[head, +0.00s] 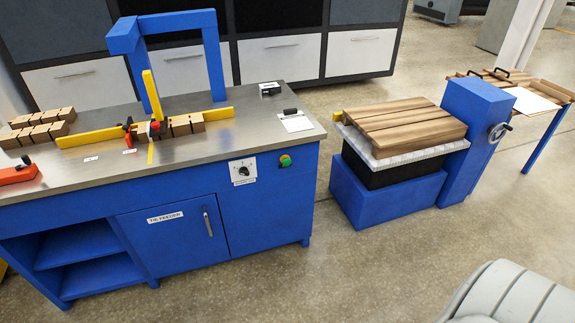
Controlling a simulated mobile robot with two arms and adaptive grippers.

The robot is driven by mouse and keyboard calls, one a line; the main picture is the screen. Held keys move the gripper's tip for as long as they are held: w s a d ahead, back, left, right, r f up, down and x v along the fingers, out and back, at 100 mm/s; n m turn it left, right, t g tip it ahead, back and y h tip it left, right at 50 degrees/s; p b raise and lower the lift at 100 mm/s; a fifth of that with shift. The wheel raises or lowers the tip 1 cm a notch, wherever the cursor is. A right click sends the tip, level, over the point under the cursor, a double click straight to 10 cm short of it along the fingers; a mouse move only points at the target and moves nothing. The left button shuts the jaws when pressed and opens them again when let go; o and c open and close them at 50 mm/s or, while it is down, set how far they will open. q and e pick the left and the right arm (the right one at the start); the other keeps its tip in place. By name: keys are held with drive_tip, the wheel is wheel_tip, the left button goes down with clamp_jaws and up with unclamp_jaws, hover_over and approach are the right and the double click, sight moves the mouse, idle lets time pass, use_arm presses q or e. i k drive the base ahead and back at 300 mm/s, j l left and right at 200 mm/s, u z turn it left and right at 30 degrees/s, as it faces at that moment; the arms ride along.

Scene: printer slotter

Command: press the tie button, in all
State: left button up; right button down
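A blue machine bench (272,208) with a metal top stands on the left of the head view. On its front, near the right end, is a round green button on a yellow base (285,161). Left of it is a white plate with a black rotary knob (243,170). I cannot read a label that marks either one as the tie button. A cabinet door below carries a label that seems to read "TIE FEEDER" (165,217). Neither of my grippers is in view.
Planks (405,125) rest on a blue stand to the right. Open floor (290,275) lies in front of the bench.

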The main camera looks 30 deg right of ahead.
sight(286, 162)
drive_tip(key=i+l+z, duration=0.25)
drive_tip(key=i+l, duration=0.3)
drive_tip(key=l, duration=0.3)
drive_tip(key=i+l+z, duration=0.25)
drive_tip(key=i+l, duration=0.4)
drive_tip(key=l, duration=0.15)
